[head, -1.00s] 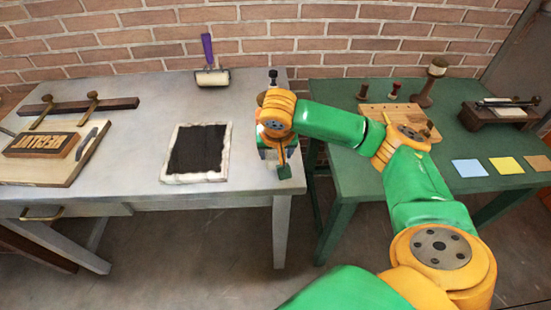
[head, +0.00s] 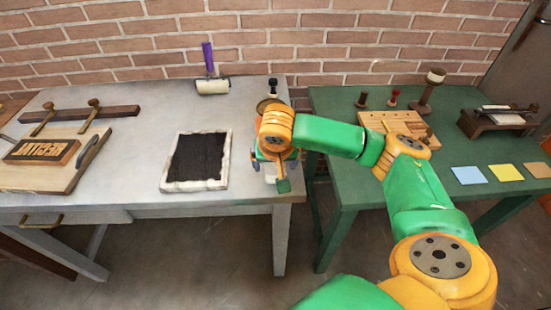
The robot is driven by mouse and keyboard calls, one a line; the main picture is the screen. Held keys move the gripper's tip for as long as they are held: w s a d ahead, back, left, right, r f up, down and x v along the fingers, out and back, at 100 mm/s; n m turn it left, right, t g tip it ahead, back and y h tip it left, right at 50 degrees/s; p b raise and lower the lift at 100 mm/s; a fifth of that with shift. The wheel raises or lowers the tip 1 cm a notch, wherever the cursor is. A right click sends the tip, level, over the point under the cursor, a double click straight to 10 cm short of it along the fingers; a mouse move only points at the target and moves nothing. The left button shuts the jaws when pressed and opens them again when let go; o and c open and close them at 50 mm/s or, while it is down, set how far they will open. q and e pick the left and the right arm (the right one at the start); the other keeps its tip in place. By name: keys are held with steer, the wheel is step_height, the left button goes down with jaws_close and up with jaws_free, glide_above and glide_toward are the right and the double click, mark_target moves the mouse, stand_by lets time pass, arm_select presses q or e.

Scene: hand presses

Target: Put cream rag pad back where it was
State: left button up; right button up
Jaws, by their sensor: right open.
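My right gripper (head: 277,178) is low over the right front corner of the grey table, pointing down, with its jaws open. A small pale patch (head: 270,172) shows beside its fingers. I cannot tell whether this is the cream rag pad, and I see no other clear sign of the pad. The orange wrist and the fingers hide much of that corner. My left gripper is not in view.
The black ink slab (head: 200,158) lies left of my gripper, with grey tabletop between. A purple-handled roller (head: 211,80) and a dark-knobbed tool (head: 272,88) stand behind. A wooden board (head: 398,126) and coloured sheets (head: 467,175) are on the green table.

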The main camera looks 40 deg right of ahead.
steer(key=p+v, duration=0.2)
steer(key=v, duration=0.8)
steer(key=shift+r, duration=0.2)
steer(key=shift+a+f, duration=0.1)
steer(key=shift+a, duration=0.05)
